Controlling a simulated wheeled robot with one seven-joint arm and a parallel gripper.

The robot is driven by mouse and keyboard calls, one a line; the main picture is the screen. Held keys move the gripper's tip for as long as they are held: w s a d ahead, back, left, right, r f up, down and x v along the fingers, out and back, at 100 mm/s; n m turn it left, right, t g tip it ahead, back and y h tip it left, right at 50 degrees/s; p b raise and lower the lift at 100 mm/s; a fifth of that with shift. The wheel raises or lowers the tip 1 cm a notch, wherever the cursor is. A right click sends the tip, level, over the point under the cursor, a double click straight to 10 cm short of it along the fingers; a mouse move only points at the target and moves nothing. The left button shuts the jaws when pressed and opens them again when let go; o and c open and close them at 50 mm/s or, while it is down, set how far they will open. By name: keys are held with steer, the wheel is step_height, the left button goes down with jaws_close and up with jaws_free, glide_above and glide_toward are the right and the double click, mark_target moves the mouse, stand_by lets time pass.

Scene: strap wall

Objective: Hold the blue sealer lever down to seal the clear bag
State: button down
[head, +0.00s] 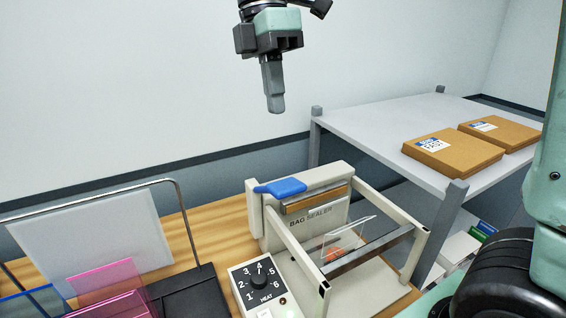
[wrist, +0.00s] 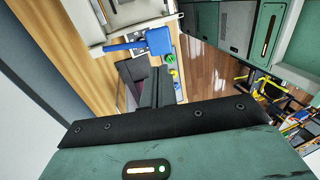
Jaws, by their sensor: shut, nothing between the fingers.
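The bag sealer (head: 322,219) stands on the wooden bench with its jaw arm raised. Its blue lever (head: 280,187) sticks out at the upper left of the jaw; it also shows in the wrist view (wrist: 158,41). The clear bag (head: 347,240), with something orange in its bottom, lies across the sealer's lower bar. My gripper (head: 275,104) is shut and empty, pointing down, well above the lever and apart from it. In the wrist view its dark fingers (wrist: 155,88) show below the lever.
A heat dial box (head: 262,283) sits left of the sealer. Pink and blue clear sheets (head: 105,285) and a wire rack (head: 185,215) stand at the left. A grey shelf (head: 385,132) with two cardboard boxes (head: 452,153) is at the right. The air above the sealer is free.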

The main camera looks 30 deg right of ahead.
mark_target(285, 184)
steer(key=p+x, duration=0.2)
steer(key=x, duration=0.9)
steer(key=shift+f, duration=0.1)
